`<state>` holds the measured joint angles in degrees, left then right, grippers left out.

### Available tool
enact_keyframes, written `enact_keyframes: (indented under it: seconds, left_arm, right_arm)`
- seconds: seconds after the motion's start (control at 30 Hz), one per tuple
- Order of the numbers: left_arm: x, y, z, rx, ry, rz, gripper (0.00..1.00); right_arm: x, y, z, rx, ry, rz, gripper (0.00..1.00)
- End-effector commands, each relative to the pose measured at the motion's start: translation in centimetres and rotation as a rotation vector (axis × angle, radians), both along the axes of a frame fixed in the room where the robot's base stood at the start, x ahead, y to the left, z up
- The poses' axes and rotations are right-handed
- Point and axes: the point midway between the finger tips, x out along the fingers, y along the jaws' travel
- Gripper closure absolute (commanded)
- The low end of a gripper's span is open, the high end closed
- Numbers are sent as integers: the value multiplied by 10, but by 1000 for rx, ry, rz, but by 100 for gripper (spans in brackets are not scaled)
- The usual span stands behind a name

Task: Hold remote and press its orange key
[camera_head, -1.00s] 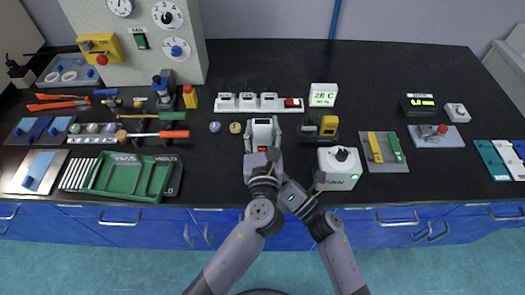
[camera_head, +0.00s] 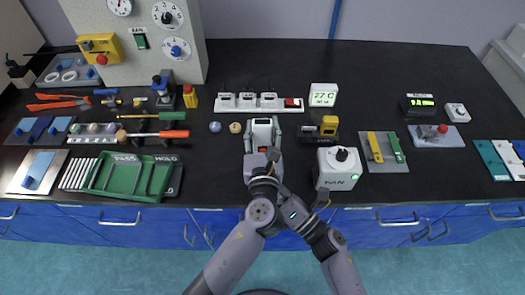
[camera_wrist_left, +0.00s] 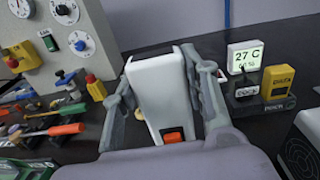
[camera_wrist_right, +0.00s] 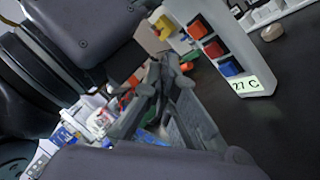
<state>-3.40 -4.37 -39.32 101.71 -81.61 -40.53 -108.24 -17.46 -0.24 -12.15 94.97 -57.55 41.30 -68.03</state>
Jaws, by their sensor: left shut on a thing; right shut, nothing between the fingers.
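The remote (camera_head: 262,128) is a white, slim block near the table's front middle. My left gripper (camera_head: 262,142) is shut on it, one finger along each side. In the left wrist view the remote (camera_wrist_left: 160,85) stands between the fingers, and its orange key (camera_wrist_left: 172,136) shows at the near end. My right gripper (camera_wrist_right: 162,75) is shut and empty in its wrist view. In the head view it is low, close beside my left wrist, its tips hard to make out. A white panel (camera_wrist_right: 207,38) with orange, red and blue squares shows close by; I cannot tell whether it is the remote.
A white display (camera_head: 323,94) reads 27 C at the back. A white box with a black knob (camera_head: 342,155) stands right of my arms. A green tray (camera_head: 125,176) and tools lie left.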

Motion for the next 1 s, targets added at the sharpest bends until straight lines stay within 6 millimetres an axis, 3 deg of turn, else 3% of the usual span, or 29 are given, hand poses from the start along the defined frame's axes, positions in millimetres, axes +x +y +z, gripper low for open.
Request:
enact_keyframes:
  seconds: [0.27,0.93,0.97,1.0]
  left_arm:
    - [0,0,-1,0,1,0,100]
    - [0,0,0,0,1,0,100]
    - [0,0,0,0,1,0,59]
    - [0,0,0,0,1,0,56]
  right_arm:
    - [-22,0,0,1,1,0,100]
    - [-23,0,0,1,0,-1,100]
    - [-23,0,0,1,0,-1,100]
    - [-23,0,0,1,0,-1,100]
